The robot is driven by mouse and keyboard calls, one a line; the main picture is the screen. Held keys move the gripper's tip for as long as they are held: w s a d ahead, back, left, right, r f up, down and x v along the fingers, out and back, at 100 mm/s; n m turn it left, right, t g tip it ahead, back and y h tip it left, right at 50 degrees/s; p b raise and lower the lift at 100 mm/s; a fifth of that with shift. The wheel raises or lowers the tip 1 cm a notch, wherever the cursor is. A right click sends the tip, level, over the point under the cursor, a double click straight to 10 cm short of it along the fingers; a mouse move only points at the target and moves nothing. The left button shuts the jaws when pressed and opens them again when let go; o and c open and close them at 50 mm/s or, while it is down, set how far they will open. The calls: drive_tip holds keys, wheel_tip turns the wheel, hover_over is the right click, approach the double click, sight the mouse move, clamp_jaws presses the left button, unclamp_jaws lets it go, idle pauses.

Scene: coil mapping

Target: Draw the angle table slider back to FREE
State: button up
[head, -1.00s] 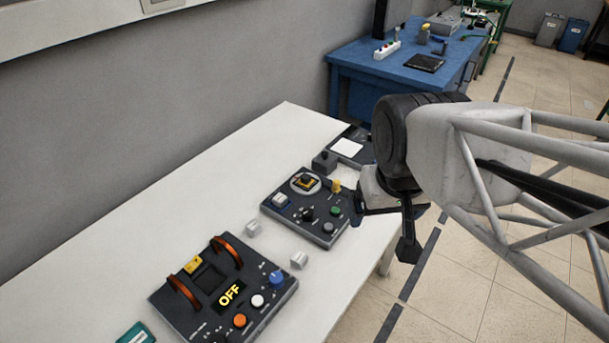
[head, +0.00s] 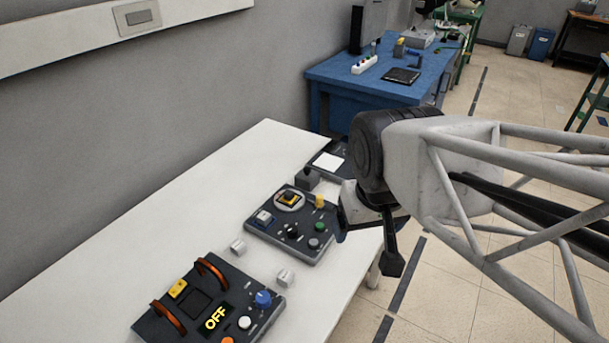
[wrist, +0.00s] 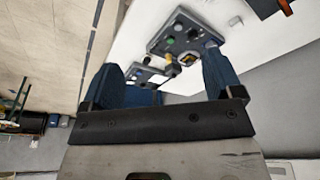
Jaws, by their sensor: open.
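The likely angle table is a dark panel (head: 268,236) on the white bench, with a round light plate (head: 289,201) bearing a yellow-and-black piece. It has a yellow knob, a green button, a black knob and a white-and-blue block (head: 263,218). Which part is the slider, and any FREE mark, is too small to tell. My gripper (head: 366,236) is open and empty, right of this panel near the bench's right edge.
A nearer panel (head: 238,300) with orange arches reads OFF. Two small pale blocks (head: 286,277) lie between the panels. A dark block (head: 307,180) and another device (head: 328,161) stand farther back, partly behind my arm. The bench's left part (head: 130,255) is bare.

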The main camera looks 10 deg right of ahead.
drive_tip(key=shift+w, duration=0.15)
drive_tip(key=c, duration=0.5)
drive_tip(key=shift+w, duration=0.3)
drive_tip(key=shift+c, duration=0.6)
drive_tip(key=m+g, duration=0.3)
drive_tip(key=m, duration=0.3)
hover_over(320, 196)
drive_tip(key=f, duration=1.8)
drive_tip(key=shift+s+f, duration=0.25)
drive_tip(key=shift+f, duration=0.1)
drive_tip(key=shift+w+f, duration=0.35)
drive_tip(key=shift+f, duration=0.15)
drive_tip(key=shift+f, duration=3.75)
